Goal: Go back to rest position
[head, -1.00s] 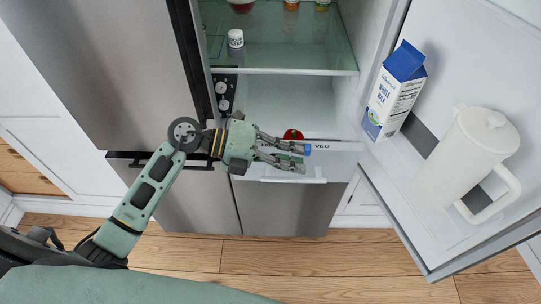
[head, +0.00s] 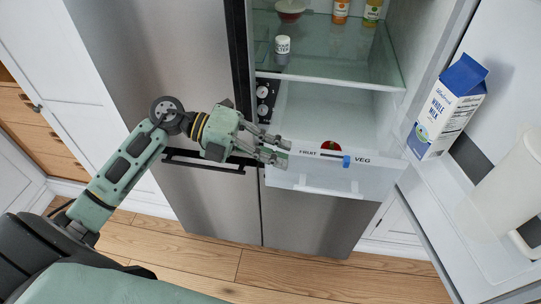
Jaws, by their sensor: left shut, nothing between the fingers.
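My left gripper (head: 282,152) is shut and empty in the head view. It is in front of the left part of the fridge drawer (head: 312,179), which is labelled FRUIT and VEG. A blue slider (head: 346,161) sits on the drawer's label strip, right of the fingertips and apart from them. A red item (head: 330,147) shows inside the drawer, partly hidden by its front. My right gripper is not in view.
The fridge door stands open at the right, with a milk carton (head: 447,108) and a white pitcher (head: 510,195) in it. A white jar (head: 282,47), a bowl (head: 290,10) and bottles (head: 341,10) stand on the glass shelf. Wooden floor (head: 205,252) lies below.

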